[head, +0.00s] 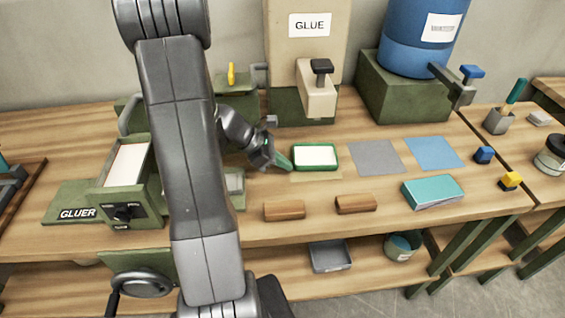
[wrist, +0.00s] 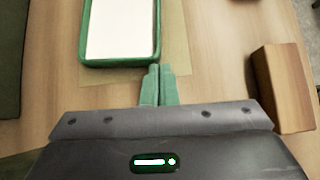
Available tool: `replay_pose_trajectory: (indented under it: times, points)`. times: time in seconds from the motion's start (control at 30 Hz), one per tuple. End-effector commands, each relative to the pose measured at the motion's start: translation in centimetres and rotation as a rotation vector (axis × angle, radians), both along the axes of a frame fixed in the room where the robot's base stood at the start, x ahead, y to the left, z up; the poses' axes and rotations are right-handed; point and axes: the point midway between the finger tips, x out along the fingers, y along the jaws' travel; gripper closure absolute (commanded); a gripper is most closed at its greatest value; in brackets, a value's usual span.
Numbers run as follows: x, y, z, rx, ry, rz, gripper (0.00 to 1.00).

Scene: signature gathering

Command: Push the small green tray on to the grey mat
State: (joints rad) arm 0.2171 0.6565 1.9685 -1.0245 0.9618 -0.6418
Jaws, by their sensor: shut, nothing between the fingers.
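The small green tray (head: 316,168) has a green rim around a white sheet and lies flat on the bench, partly over a tan mat (head: 316,177). In the wrist view the tray (wrist: 120,62) is at the top, just beyond my fingertips. My gripper (head: 287,164) is shut and empty at the tray's left side. In the wrist view my gripper's green fingers (wrist: 158,80) are together at the tray's near edge; I cannot tell whether they touch it. The grey mat (head: 376,157) lies bare to the right of the tray, with a small gap between.
A blue mat (head: 433,153) lies right of the grey mat. Two wooden blocks (head: 284,210) (head: 356,204) and a teal box (head: 433,192) lie in front. The glue dispenser (head: 317,90) stands behind the tray. The bench between tray and grey mat is clear.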

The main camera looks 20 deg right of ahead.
Motion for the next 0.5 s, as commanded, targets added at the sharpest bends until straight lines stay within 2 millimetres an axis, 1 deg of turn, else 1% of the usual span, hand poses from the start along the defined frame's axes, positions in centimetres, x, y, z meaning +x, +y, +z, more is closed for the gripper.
replay_pose_trajectory:
  times: [0.2, 0.3, 0.5]
  points:
    - [-0.8, -2.4, -0.2, -0.001, -0.003, -0.004, 1.0]
    - [-1.1, -3.3, -0.1, -0.001, -0.003, -0.003, 1.0]
    - [-1.3, -3.7, 0.0, -0.001, 0.0, -0.001, 1.0]
